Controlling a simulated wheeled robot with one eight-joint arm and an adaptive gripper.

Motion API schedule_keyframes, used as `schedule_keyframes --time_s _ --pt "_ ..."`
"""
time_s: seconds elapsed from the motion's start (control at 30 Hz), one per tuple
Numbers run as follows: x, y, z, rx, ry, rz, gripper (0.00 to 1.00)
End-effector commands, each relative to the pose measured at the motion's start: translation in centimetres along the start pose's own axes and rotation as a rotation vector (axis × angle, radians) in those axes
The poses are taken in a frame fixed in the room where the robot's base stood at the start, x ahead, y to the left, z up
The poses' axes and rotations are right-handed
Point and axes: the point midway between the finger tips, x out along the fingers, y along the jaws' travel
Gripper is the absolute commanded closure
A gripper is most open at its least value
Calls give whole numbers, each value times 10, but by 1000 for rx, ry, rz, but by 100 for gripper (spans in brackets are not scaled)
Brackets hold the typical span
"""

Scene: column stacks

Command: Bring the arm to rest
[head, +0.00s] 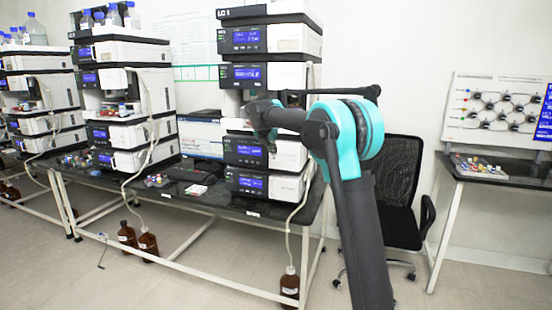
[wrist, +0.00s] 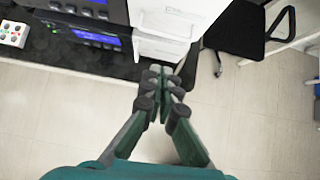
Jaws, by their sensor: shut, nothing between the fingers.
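My gripper (wrist: 165,72) shows in the wrist view with its two green-padded fingers together and nothing between them. It hangs over the floor near the front edge of the dark bench, close to the white lower modules of an instrument stack. In the head view my arm is raised and bent at a teal joint. Its end reaches left in front of the LC 1 stack (head: 264,40). The fingertips are hard to make out there.
The dark bench (head: 225,207) holds several instrument stacks. Brown bottles (head: 148,244) stand on the floor beneath. A black office chair (head: 400,180) is behind my arm. A side table (head: 500,177) with a rack of small vials stands at the right. The floor in front is clear.

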Motion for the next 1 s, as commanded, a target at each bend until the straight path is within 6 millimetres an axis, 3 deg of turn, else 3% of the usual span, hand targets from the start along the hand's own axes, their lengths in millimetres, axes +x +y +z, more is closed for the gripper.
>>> schedule_keyframes --time_s 0.1,0.27,0.37,0.47,0.57,0.77,1.0 --pt "-17 0 0 -1 0 0 100" --pt "-27 -3 -1 13 2 -1 100" --pt "-27 -18 -10 98 14 -4 100" --pt "-23 -51 -32 292 40 -12 100" --pt "-19 -95 -67 567 77 -28 100" --pt "-17 -181 -159 1153 146 -83 100" --pt "-23 -271 -294 1852 209 -193 100"
